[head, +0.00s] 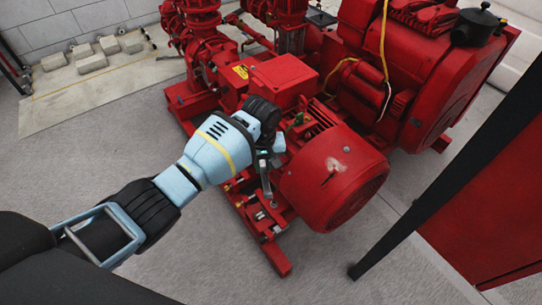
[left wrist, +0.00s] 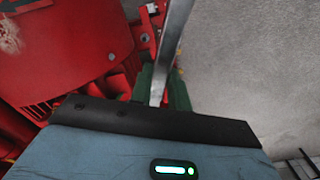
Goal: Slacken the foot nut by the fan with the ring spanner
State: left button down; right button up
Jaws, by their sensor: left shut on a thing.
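The red motor (head: 325,175) with its round fan cover sits on a red base frame (head: 278,262) in the head view. My left gripper (head: 270,160) is beside the motor, above its foot. It is shut on a grey metal spanner (head: 265,182), which points down toward the foot bolts (head: 260,215). In the left wrist view the spanner (left wrist: 176,40) runs from between the green fingers (left wrist: 165,88) past the top edge. Its ring end is out of that view and too small to make out in the head view. I cannot tell whether it touches the foot nut. My right gripper is not in view.
Red pump pipework (head: 195,40) stands behind the motor, and a large red engine (head: 395,70) with yellow cables stands to the right. A dark post (head: 440,185) and red panel (head: 490,180) fill the right side. The grey floor in front is clear.

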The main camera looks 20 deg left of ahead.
pick_arm(q)
jog(key=shift+m, duration=0.6)
jog(key=r, duration=0.8)
jog(key=shift+s+a+r, duration=0.2)
jog(key=shift+a+r, duration=0.05)
jog(key=shift+r, duration=0.15)
jog(key=s+a+r+m, duration=0.2)
jog(key=s+r, duration=0.4)
jog(key=s, duration=0.2)
jog(key=s+a+r+m, duration=0.2)
jog(key=s+r, duration=0.4)
jog(key=s, duration=0.1)
jog(key=shift+s, duration=0.35)
jog(key=shift+w, duration=0.1)
